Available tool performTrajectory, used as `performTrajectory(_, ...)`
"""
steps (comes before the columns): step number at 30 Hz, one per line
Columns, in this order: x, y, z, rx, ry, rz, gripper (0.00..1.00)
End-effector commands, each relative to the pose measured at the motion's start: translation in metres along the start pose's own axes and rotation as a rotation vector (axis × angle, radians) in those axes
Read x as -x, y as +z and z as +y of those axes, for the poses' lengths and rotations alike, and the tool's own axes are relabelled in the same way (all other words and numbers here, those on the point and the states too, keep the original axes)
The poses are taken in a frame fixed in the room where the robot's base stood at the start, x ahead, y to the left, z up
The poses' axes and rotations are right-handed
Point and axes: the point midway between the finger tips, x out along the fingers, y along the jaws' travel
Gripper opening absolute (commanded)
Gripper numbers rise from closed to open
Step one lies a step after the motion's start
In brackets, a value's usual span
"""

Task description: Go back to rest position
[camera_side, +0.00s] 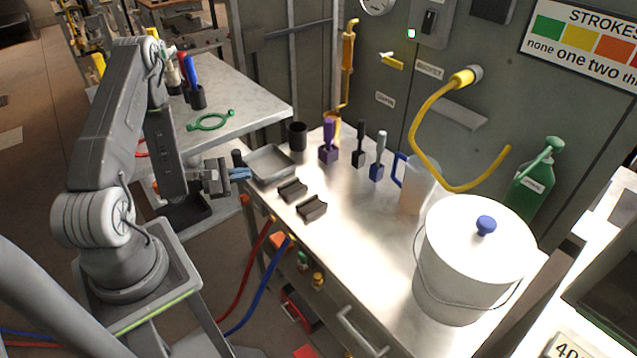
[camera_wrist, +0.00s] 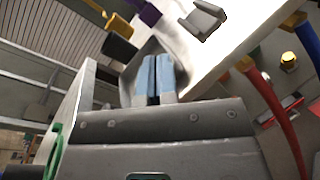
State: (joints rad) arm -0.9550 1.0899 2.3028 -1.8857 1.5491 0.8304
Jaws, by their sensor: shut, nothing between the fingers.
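My gripper (camera_side: 240,174) is at the left end of the metal bench, beside the grey tray (camera_side: 270,178) at about the height of its near left edge. Its light blue fingertips are together and hold nothing. In the wrist view the closed blue fingers (camera_wrist: 154,80) point toward the grey tray (camera_wrist: 128,75), which they partly hide. My arm is folded, with the forearm hanging down from a raised elbow.
Two dark cradles (camera_side: 312,208) lie right of the tray. A black cup (camera_side: 297,136), purple holder (camera_side: 328,153), clear jug (camera_side: 415,188) and white lidded bucket (camera_side: 465,265) stand on the bench. Red and blue hoses (camera_side: 262,290) hang below its front edge.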

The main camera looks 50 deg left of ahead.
Motion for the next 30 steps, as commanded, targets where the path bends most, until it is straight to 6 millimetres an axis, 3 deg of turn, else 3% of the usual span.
performTrajectory(1, -0.017, 0.03, 0.007, -0.049, -0.089, -0.074, 0.0)
performTrajectory(6, -0.052, 0.123, 0.003, -0.201, -0.407, -0.268, 0.0)
performTrajectory(10, -0.06, 0.188, -0.014, -0.35, -0.654, -0.368, 0.0)
performTrajectory(15, -0.05, 0.258, -0.043, -0.595, -0.956, -0.435, 0.0)
performTrajectory(21, -0.019, 0.314, -0.07, -0.96, -1.237, -0.423, 0.0)
performTrajectory(30, 0.032, 0.361, -0.077, -1.62, -1.397, -0.245, 0.0)
